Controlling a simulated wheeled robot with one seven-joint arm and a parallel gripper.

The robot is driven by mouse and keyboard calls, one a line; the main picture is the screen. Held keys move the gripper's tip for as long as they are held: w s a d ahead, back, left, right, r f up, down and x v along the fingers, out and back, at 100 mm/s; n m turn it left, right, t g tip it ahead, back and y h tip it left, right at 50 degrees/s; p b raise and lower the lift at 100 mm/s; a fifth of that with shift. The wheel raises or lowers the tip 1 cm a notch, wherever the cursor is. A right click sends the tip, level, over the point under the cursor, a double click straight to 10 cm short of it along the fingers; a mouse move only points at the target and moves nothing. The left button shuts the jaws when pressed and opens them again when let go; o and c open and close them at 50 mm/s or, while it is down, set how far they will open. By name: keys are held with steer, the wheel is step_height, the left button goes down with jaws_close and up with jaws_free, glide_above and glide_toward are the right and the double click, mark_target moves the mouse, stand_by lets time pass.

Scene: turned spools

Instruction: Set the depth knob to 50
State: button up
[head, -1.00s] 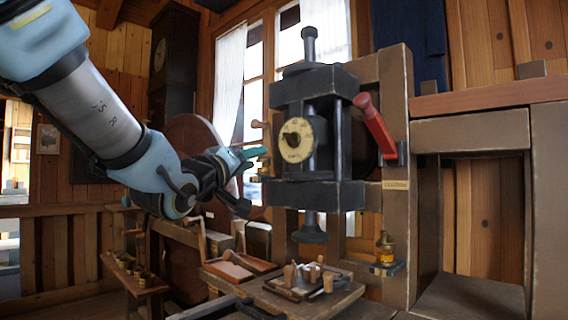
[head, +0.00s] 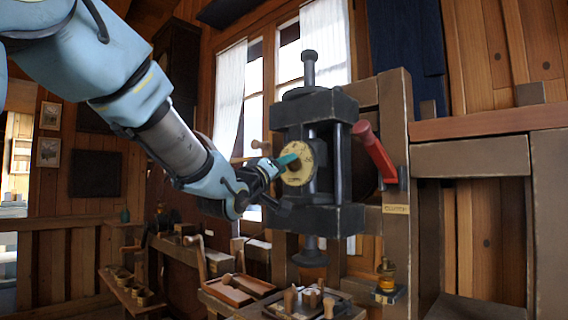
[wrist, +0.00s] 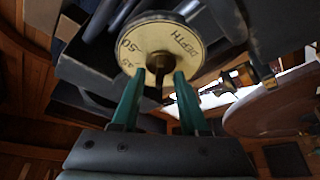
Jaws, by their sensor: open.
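The depth knob is a small dark knob (wrist: 160,66) at the middle of a round cream dial (head: 297,170) on the front of the black press (head: 318,112). The dial also shows in the wrist view (wrist: 175,38), with "DEPTH" and a "50" mark near its edge. My gripper (wrist: 156,85) has green fingers, open, one on each side of the knob. In the head view the fingertips (head: 287,160) reach the dial face and hide the knob. I cannot tell whether the fingers touch it.
A red lever (head: 374,150) sticks out at the press's right. A small brass lamp (head: 386,275) stands on a ledge below it. A workbench tray with wooden pieces (head: 300,302) lies beneath the press. A shelf with small pots (head: 133,287) is at lower left.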

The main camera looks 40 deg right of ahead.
jaws_close()
stand_by(0.3)
stand_by(0.3)
